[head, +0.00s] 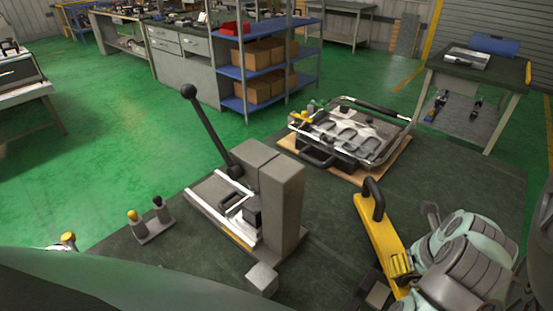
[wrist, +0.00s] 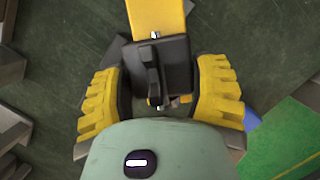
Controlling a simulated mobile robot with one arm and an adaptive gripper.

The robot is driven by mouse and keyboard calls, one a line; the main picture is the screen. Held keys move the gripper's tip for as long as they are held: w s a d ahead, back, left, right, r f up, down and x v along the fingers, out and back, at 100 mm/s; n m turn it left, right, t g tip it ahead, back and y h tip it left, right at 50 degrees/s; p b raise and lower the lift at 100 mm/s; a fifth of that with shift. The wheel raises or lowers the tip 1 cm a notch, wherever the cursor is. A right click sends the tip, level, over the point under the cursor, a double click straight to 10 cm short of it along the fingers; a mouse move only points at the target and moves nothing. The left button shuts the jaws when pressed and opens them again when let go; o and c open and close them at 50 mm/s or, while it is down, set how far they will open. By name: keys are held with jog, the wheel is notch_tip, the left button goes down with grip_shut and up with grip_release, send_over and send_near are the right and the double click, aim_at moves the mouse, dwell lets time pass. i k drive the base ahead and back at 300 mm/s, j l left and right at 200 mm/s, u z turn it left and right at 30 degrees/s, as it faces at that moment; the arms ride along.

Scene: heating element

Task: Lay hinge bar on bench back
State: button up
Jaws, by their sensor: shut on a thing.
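The hinge bar (head: 377,228) is a long yellow bar with a black looped handle at its far end. It stands out from my gripper (head: 399,268) at the right of the head view, over the dark bench top (head: 335,215). In the wrist view the bar (wrist: 157,18) runs off the top edge, with a black block at its near end. I cannot tell whether the bar touches the bench. My arm hides the bench's near right part.
A grey lever press (head: 275,190) stands mid-bench, left of the bar. A metal fixture with handles (head: 350,130) lies on a wooden board at the bench back. A small stand with knobs (head: 152,222) is at the left. Bare bench shows between press and bar.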

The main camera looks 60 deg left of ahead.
aim_at(469, 196)
jog(key=i+l, duration=0.75)
jog(key=i, duration=0.05)
